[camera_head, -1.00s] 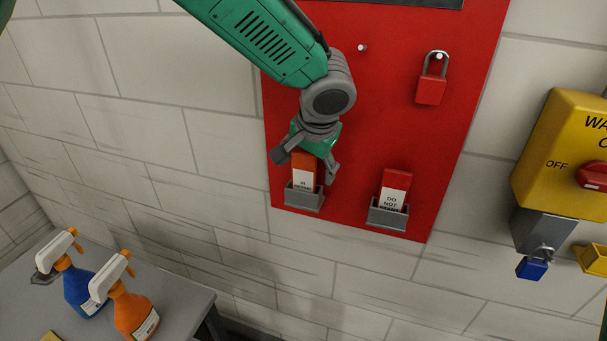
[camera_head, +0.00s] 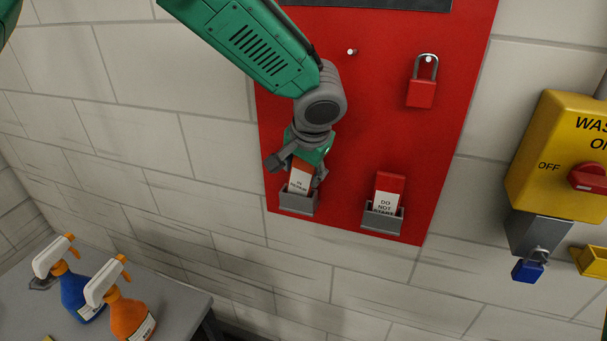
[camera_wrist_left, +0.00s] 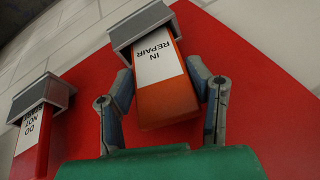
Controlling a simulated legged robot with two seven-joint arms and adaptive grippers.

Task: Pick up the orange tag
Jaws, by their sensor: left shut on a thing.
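The orange tag (camera_head: 299,181) has a white label reading "IN REPAIR" and stands in a grey holder (camera_head: 298,203) on the red board. My left gripper (camera_head: 296,176) comes down from above and is shut on the tag, one finger on each side. In the left wrist view the orange tag (camera_wrist_left: 164,92) lies between the fingers, its label end still inside the grey holder (camera_wrist_left: 141,28). My right gripper does not show.
A red "DO NOT START" tag (camera_head: 388,192) stands in a second holder to the right. A red padlock (camera_head: 422,92) and an empty peg (camera_head: 351,52) are higher on the board (camera_head: 385,130). A yellow switch box (camera_head: 560,160) is at the right, spray bottles (camera_head: 130,316) at lower left.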

